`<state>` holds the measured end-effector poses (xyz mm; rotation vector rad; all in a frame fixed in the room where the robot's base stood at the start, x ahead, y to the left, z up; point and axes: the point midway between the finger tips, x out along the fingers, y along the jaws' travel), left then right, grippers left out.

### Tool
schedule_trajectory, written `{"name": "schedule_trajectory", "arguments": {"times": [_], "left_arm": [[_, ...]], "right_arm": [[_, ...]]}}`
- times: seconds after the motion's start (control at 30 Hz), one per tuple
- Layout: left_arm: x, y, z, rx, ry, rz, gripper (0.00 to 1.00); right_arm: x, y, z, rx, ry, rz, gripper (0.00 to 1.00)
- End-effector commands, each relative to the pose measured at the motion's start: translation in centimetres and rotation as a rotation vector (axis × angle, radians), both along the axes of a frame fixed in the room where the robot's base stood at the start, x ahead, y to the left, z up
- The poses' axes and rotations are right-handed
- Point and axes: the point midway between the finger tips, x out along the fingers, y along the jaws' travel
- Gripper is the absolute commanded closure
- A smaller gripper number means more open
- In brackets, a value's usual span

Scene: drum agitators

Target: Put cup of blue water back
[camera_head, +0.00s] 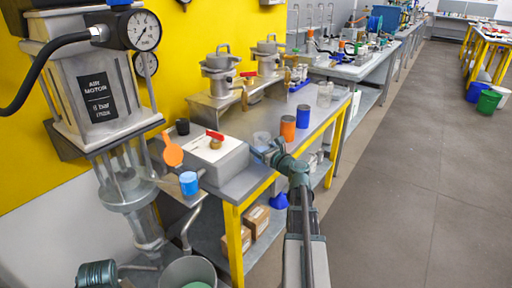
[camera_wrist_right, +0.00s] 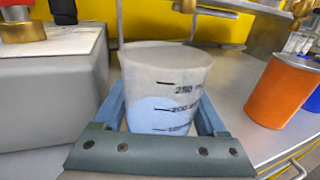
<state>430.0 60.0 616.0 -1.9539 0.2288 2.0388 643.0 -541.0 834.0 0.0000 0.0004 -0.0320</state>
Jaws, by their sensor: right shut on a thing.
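A clear measuring cup (camera_wrist_right: 165,90) with black graduation marks and pale blue in its lower part stands upright between the fingers of my right gripper (camera_wrist_right: 160,112). In the head view the cup (camera_head: 261,138) looks small and pale at the front edge of the steel table (camera_head: 262,112). My right gripper (camera_head: 270,154) is shut on it there. I cannot tell whether the cup's base touches the table. My left gripper is not in view.
A grey box (camera_head: 212,160) with a red-handled valve is left of the cup. An orange cylinder (camera_head: 287,128) and a blue cylinder (camera_head: 302,117) stand to its right. A light-blue cylinder (camera_head: 189,183) is near the air motor (camera_head: 92,98). Clear beakers (camera_head: 325,94) stand farther back.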

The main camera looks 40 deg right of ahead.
Motion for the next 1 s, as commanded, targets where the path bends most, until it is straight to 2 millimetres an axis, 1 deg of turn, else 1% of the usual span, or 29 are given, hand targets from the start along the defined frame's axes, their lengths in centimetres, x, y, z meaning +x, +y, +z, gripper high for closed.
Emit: {"name": "schedule_trajectory", "arguments": {"times": [0.1, 0.23, 0.27, 0.3, 0.33, 0.57, 0.7, 0.87, 1.0], "left_arm": [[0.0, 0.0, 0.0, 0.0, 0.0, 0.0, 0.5], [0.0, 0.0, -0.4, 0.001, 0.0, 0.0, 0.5], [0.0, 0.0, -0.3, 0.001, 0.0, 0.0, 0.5], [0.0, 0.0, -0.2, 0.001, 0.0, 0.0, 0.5], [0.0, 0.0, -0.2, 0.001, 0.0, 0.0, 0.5], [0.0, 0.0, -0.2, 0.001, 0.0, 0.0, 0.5], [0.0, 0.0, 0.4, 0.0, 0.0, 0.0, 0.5], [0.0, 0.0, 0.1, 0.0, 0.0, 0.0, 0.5], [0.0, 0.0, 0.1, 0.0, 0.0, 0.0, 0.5]], "right_arm": [[0.0, 0.0, 0.0, 0.0, 0.0, 0.0, 0.91], [0.0, 0.0, -0.4, 0.0, 0.0, 0.0, 0.91], [0.0, 0.0, -0.3, 0.0, 0.0, 0.0, 0.22], [0.0, 0.0, -0.2, 0.0, 0.0, 0.0, 0.15], [0.0, 0.0, -0.2, 0.0, 0.0, 0.0, 0.13], [0.0, 0.0, -0.2, 0.0, 0.0, 0.0, 0.13], [0.0, 0.0, 0.4, 0.0, 0.0, 0.0, 0.13], [-3.0, 0.3, 0.1, 0.0, 0.0, -0.003, 0.13], [-6.1, 0.4, 0.1, 0.0, 0.0, -0.004, 0.13]]}}
